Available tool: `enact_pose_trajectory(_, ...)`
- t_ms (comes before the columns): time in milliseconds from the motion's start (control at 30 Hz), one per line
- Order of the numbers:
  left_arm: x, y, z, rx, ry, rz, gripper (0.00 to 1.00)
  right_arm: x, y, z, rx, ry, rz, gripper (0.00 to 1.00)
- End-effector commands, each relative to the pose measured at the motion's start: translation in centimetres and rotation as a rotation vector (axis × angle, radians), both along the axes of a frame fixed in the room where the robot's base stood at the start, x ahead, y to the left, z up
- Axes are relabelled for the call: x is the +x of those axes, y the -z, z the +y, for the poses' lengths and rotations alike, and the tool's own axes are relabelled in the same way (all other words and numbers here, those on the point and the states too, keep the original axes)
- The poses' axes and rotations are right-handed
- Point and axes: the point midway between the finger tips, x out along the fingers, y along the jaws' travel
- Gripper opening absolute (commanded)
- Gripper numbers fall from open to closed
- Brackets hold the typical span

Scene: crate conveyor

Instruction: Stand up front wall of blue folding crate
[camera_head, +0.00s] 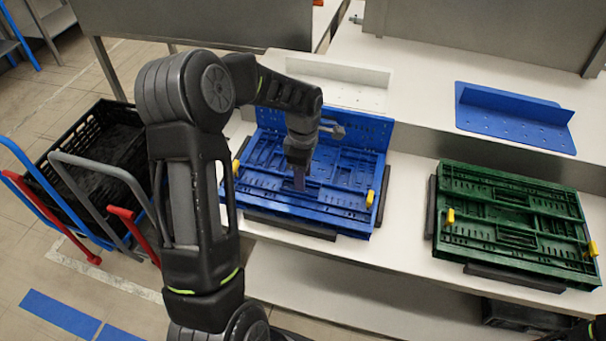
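The blue folding crate (345,200) sits on the white counter in the head view. Its back wall (365,130) stands upright; the other panels, front wall included, lie folded flat. Yellow latches show at its left and right sides. My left arm comes in from the left, and my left gripper (299,181) points down over the middle of the folded panels. Its fingers look close together, but the view does not show whether they are shut or touch the crate. The arm hides part of the crate's left and middle.
A green folded crate (515,220) lies flat to the right on the counter (405,235). Blue (515,115) and white (335,85) angled plates stand behind. A black crate (95,150) sits on a cart at left. Dark rails border both folding crates.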

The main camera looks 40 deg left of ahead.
Motion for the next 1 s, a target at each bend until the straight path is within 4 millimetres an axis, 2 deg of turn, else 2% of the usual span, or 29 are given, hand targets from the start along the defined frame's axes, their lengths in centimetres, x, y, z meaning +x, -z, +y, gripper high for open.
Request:
enact_pose_trajectory(67,0.00,-0.02,0.00,0.000,0.000,0.000,0.36,-0.01,0.00,0.00,0.000,0.000,0.000,0.36)
enact_pose_trajectory(500,0.00,-0.04,0.00,0.000,0.000,0.000,0.00,-0.01,0.00,0.01,0.000,0.000,0.000,0.36)
enact_pose_trajectory(1000,0.00,-0.05,0.01,0.000,0.000,0.000,0.00,0.00,-0.01,0.01,0.000,0.000,0.000,0.36)
